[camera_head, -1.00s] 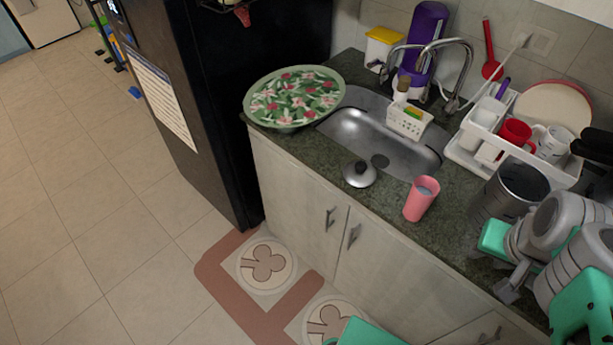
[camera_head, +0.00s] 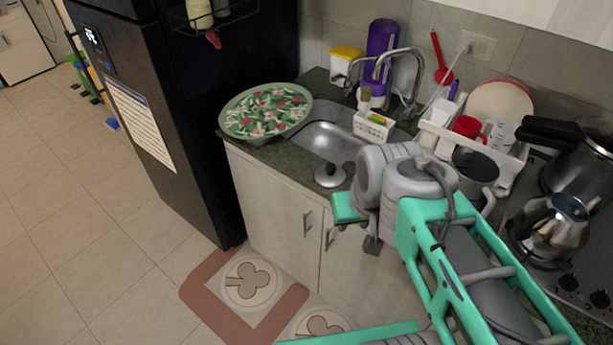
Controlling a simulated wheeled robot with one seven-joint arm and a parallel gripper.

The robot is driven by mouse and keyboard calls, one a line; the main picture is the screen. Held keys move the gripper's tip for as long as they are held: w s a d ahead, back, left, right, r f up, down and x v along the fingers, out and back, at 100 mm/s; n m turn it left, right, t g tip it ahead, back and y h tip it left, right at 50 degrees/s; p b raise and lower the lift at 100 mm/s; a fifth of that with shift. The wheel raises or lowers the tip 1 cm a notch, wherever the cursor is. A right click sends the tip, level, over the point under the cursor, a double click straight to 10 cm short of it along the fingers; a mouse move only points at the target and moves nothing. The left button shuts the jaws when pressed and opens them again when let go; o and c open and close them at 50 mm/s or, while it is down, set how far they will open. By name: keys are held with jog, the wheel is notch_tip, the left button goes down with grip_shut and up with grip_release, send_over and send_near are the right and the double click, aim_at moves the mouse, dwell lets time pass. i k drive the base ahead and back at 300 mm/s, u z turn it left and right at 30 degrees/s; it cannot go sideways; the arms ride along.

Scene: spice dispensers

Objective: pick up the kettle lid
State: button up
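The kettle lid (camera_head: 330,175), a small silver dome with a black knob, lies on the dark counter at the front edge of the sink. It is upright and nothing covers it. A shiny metal kettle (camera_head: 552,232) stands on the stove at the right; its top looks open. My gripper (camera_head: 366,232) is in front of the counter, a little right of and nearer than the lid, apart from it.
A flowered bowl (camera_head: 265,110) stands left of the sink (camera_head: 325,142). A tall faucet (camera_head: 385,70), a sponge caddy (camera_head: 373,126) and a dish rack (camera_head: 510,165) are behind. A dark grey pot (camera_head: 474,168) and a black-handled pot (camera_head: 585,160) are at right.

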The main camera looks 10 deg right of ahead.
aim_at(331, 175)
jog(key=u, duration=1.55)
jog(key=i, duration=0.35)
jog(key=u, duration=0.25)
